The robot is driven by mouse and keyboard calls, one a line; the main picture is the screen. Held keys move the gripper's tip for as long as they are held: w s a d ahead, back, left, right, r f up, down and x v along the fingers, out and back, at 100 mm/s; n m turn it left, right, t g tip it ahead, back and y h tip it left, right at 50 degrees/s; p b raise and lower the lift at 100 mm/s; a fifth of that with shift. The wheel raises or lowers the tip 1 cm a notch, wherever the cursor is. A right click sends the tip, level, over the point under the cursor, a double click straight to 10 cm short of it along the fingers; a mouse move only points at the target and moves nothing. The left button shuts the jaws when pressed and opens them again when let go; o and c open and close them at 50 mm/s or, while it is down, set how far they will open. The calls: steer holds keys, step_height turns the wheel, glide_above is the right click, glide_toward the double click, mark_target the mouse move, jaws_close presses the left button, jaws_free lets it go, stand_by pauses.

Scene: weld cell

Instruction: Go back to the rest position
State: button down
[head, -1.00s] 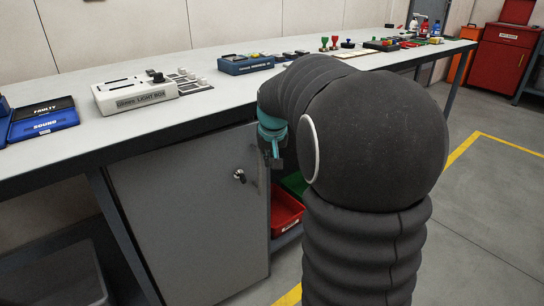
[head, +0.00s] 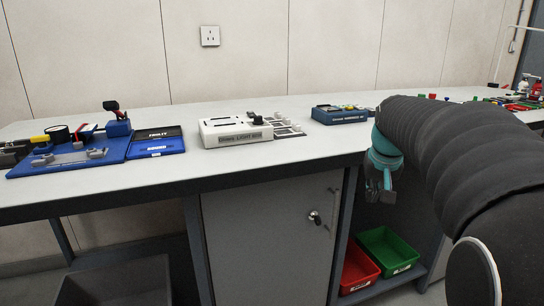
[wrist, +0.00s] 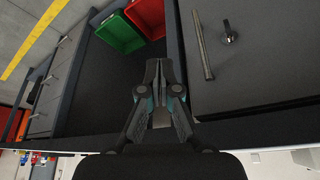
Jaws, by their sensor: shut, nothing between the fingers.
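My gripper (head: 380,190) hangs from my dark sleeved arm at the right of the head view, in front of the bench's front edge. In the wrist view my gripper (wrist: 158,68) has its fingers together and empty. It is in front of the open shelf bay, beside the grey cabinet door (head: 268,240), and touches nothing that I can see.
The workbench (head: 90,195) carries a blue fixture board (head: 105,165), a light box (head: 235,130) and a blue tray (head: 340,115). Red (head: 358,270) and green (head: 388,250) bins sit on the lower shelf. A dark bin (head: 115,285) stands at lower left.

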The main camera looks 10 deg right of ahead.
steer(key=s+a+f+n, duration=0.1)
steer(key=s+a+f, duration=0.2)
steer(key=s+a, duration=0.2)
steer(key=s+a+f+n+y, duration=0.1)
steer(key=s+a+f, duration=0.2)
steer(key=s+a, duration=0.3)
steer(key=s+a+f+n+t, duration=0.1)
steer(key=s+a+f, duration=0.2)
steer(key=s+a, duration=0.3)
steer(key=s, duration=0.5)
steer(key=shift+s+a+n, duration=0.15)
steer(key=shift+s+n, duration=0.15)
steer(key=shift+s, duration=0.05)
stand_by(0.7)
